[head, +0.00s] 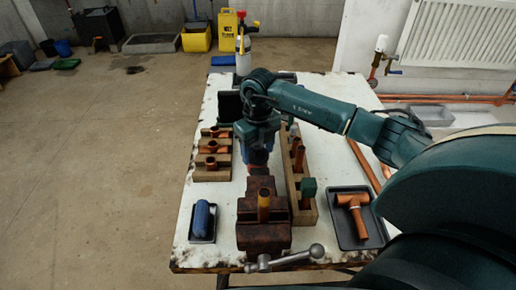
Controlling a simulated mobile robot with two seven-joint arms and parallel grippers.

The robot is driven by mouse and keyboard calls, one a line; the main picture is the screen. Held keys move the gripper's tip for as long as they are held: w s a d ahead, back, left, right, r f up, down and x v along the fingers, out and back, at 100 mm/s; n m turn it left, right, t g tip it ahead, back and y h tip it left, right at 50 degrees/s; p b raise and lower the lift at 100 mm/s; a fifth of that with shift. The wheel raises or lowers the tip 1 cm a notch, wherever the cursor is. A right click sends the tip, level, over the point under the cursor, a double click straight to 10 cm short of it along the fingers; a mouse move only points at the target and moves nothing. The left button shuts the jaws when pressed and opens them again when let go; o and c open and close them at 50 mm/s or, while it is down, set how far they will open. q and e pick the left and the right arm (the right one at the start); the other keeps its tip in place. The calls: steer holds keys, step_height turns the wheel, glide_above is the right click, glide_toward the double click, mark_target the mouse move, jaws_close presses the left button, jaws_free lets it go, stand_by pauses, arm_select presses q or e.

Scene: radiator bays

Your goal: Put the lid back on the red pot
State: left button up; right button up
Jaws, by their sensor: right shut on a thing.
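My right gripper (257,148) hangs over the middle of the table, behind the brown vise. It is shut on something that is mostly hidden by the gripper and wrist. A small reddish thing (258,159) shows just below the gripper, with a bit of blue beside it. I cannot tell for certain whether these are the red pot and its lid, or whether they touch. No other red pot or loose lid stands out on the table. My left gripper is not in view.
The brown vise (250,238) holds an upright copper pipe (263,204). Wooden racks with copper fittings stand left (212,175) and right (306,214). A blue roll (202,219) lies in a small tray. A dark tray (352,240) holds a copper tee (352,208). A sprayer (242,50) stands behind.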

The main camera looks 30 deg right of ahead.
stand_by(0.8)
steer(key=o, duration=1)
steer(key=shift+o, duration=0.6)
steer(key=shift+o, duration=1.1)
steer(key=shift+r+p, duration=2.5)
steer(key=shift+r, duration=1)
steer(key=shift+c, duration=0.4)
